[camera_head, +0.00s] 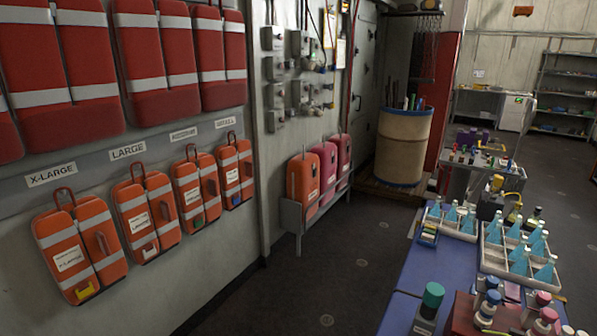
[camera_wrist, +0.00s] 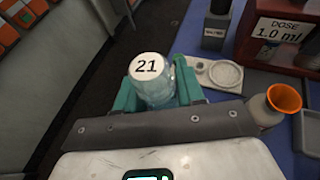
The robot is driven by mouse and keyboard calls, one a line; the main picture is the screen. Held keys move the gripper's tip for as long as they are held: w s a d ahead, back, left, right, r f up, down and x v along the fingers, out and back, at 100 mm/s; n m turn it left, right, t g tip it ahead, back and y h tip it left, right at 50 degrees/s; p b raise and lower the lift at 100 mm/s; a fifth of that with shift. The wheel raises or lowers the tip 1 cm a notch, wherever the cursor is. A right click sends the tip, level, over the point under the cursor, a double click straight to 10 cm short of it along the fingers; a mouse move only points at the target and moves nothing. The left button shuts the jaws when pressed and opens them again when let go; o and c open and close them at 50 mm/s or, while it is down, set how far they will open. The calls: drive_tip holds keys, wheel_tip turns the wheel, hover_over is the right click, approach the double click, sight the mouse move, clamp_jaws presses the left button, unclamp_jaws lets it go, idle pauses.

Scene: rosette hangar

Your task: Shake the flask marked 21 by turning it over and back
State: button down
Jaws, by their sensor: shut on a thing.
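The flask marked 21 (camera_wrist: 152,82) shows in the wrist view. Its white round top carries the number and faces the camera, and its clear, pale bluish body is partly hidden below. My gripper (camera_wrist: 158,93) has teal fingers on both sides of the flask and is shut on it. The flask appears beside the left edge of the blue table, with dark floor behind it. How far it is above the table I cannot tell. Neither my gripper nor this flask can be made out in the head view.
The blue table (camera_head: 428,268) holds trays of blue cone-shaped flasks (camera_head: 520,262) and capped bottles. Close to my gripper are a grey holder with a round recess (camera_wrist: 222,73), an orange-rimmed bottle (camera_wrist: 268,104) and a red box marked DOSE 1.0 ml (camera_wrist: 280,38). Floor left of the table is clear.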

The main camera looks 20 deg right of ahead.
drive_tip(key=s+a+f+m+t+y+b, duration=0.3)
drive_tip(key=a+f+m+t+y+b, duration=0.4)
drive_tip(key=a+m+y, duration=0.4)
drive_tip(key=a+m+b, duration=0.1)
drive_tip(key=m, duration=0.2)
drive_tip(key=shift+a+f+y+b, duration=0.15)
drive_tip(key=shift+f+y+b, duration=0.15)
drive_tip(key=shift+f+b, duration=0.1)
idle(0.5)
